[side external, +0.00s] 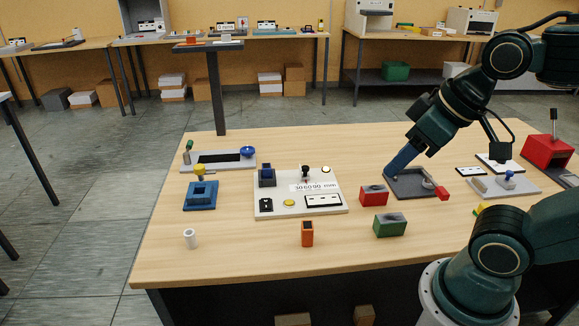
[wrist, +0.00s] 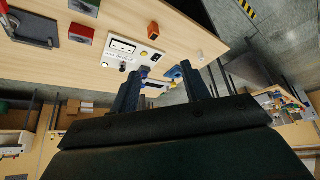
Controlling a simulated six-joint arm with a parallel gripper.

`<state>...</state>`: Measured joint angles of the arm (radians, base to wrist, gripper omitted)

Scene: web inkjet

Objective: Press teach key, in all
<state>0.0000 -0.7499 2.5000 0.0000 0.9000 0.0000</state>
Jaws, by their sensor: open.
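The white control panel (side external: 282,207) lies on the middle of the wooden table. It bears a yellow round button (side external: 289,202), a black knob (side external: 305,171), a black switch block (side external: 266,205), a dark blue part and a label with digits. No marking that reads "teach" is legible, so I cannot tell which control is the teach key. The panel also shows in the wrist view (wrist: 121,62). My gripper (side external: 398,168) is to the right of the panel, over a dark grey tray, touching nothing clearly. In the wrist view its two blue fingers (wrist: 158,85) are apart and empty.
The dark grey tray (side external: 402,188) has a red-ended lever.

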